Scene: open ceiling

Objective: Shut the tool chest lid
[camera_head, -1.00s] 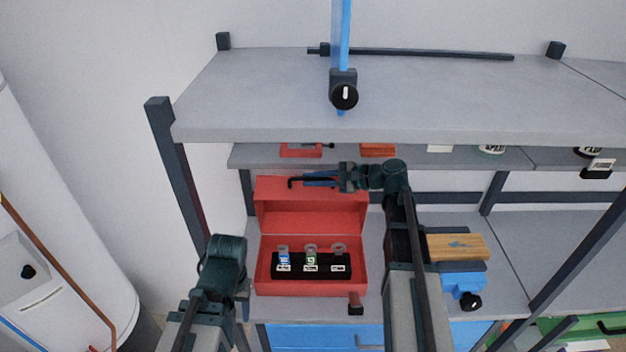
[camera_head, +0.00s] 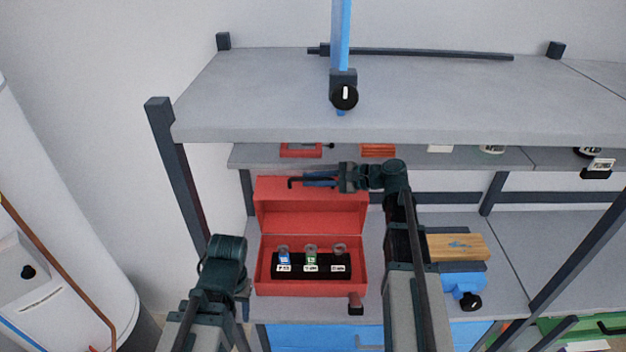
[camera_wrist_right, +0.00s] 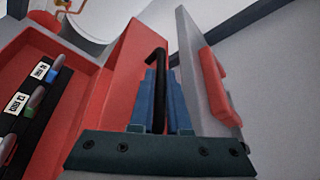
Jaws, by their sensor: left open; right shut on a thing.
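The red tool chest (camera_head: 262,275) stands on the workbench with its lid (camera_head: 310,215) open, raised at the back. Sockets with labels (camera_head: 311,258) stand in a black insert inside. In the right wrist view the blue fingers hold this rod (camera_wrist_right: 158,90) beside the red lid (camera_wrist_right: 112,85); contact with the lid cannot be told. My left gripper (camera_head: 225,265) is left of the chest, its fingertips mostly hidden.
A shelf (camera_head: 290,163) holding a red item (camera_head: 301,150) runs just above and behind the lid. A wooden block (camera_head: 457,247) over a blue vise-like object (camera_head: 463,284) is to the right of my right arm.

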